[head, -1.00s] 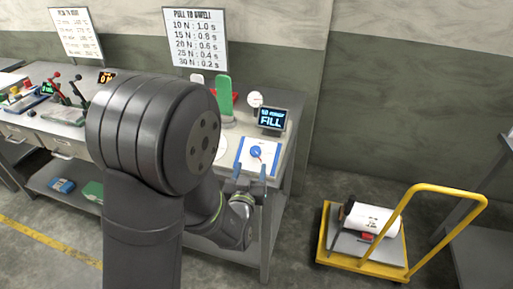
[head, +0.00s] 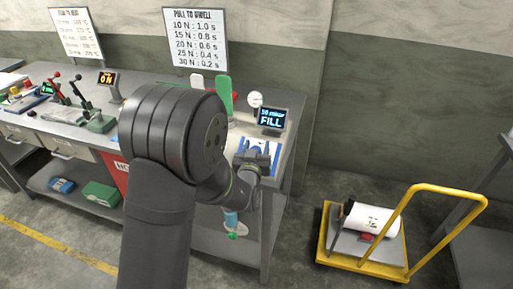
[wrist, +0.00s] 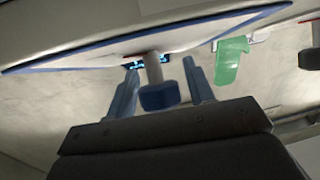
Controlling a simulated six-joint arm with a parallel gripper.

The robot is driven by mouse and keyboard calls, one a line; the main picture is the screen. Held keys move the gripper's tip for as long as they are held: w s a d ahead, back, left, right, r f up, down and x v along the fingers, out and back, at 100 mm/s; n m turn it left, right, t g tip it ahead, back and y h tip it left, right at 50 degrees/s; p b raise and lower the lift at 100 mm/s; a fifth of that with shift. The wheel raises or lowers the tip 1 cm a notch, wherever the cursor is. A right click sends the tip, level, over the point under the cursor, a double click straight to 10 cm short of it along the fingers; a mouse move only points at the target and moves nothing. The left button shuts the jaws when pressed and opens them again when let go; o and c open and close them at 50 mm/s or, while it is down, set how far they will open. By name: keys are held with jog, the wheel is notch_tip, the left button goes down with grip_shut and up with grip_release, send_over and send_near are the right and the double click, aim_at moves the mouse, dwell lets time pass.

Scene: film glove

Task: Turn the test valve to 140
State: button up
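The test valve's blue knob (wrist: 160,97) sits on a short grey stem on a white panel with a blue border (wrist: 95,50) in the wrist view. My gripper (wrist: 161,80) is open, with one blue-grey finger on each side of the stem and knob. Gaps show between the fingers and the knob. In the head view my gripper (head: 260,148) is over the panel (head: 276,144) and hides most of the knob. The dial marks and pointer cannot be read now.
A small display (head: 271,118) reading FILL stands behind the panel, beside a round white gauge (head: 255,99). A green upright piece (head: 224,92) stands to the left. Levers (head: 77,92) are farther left. A yellow trolley (head: 330,232) stands on the floor at right.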

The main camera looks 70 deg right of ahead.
jog(key=c, duration=0.7)
jog(key=shift+m+g, duration=0.9)
jog(key=shift+m, duration=0.1)
jog(key=shift+s, duration=0.1)
jog(key=o, duration=0.9)
jog(key=shift+o, duration=0.2)
jog(key=shift+a, duration=0.1)
